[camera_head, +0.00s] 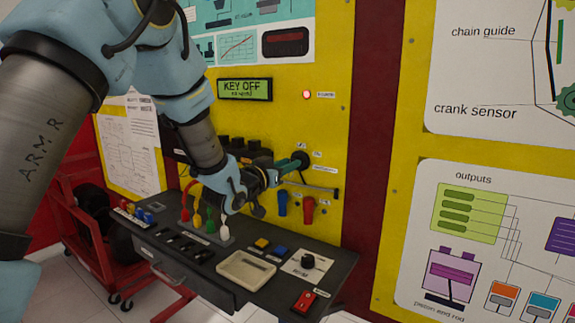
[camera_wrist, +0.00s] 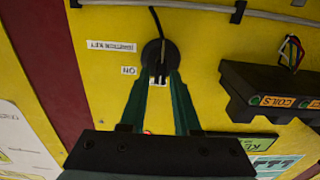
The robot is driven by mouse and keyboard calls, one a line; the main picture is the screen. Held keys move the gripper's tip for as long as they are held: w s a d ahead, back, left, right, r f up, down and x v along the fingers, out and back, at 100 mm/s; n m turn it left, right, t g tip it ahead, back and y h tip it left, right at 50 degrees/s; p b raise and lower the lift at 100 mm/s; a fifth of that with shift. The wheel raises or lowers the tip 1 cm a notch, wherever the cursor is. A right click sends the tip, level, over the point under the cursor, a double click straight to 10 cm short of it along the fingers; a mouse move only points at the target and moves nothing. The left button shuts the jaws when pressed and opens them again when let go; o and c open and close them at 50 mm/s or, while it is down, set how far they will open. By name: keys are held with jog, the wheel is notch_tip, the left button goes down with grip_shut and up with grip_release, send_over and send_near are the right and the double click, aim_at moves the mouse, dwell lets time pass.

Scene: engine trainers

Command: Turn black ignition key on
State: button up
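The head view also shows the round switch (camera_head: 301,158), partly behind the fingertips. My gripper (camera_wrist: 161,76) has its two teal fingers on either side of the key, with a gap between them. Whether the fingers touch the key cannot be told. My gripper also shows in the head view (camera_head: 292,165), reaching to the switch from the left. The green display (camera_head: 244,89) reads "KEY OFF".
A red lamp (camera_head: 306,94) glows above the switch. Blue (camera_head: 282,203) and orange-red (camera_head: 308,208) connectors hang below it. A dark coils rail (camera_wrist: 270,92) juts out beside the gripper.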

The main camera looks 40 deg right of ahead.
grip_shut()
jog(key=shift+f+m+b, duration=0.15)
jog(key=shift+m+b, duration=0.15)
jog(key=shift+b, duration=0.4)
jog(key=m+b, duration=0.3)
jog(key=b, duration=0.3)
jog(key=m+b, duration=0.4)
jog(key=b, duration=0.3)
jog(key=m+b, duration=0.4)
jog(key=b, duration=0.2)
jog(key=shift+s+d+f, duration=0.1)
jog(key=shift+s+f, duration=0.1)
jog(key=shift+s, duration=0.15)
jog(key=shift+r+m+b, duration=0.15)
jog(key=shift+m+b, duration=0.15)
jog(key=shift+b, duration=0.05)
jog(key=shift+o, duration=1.6)
grip_release()
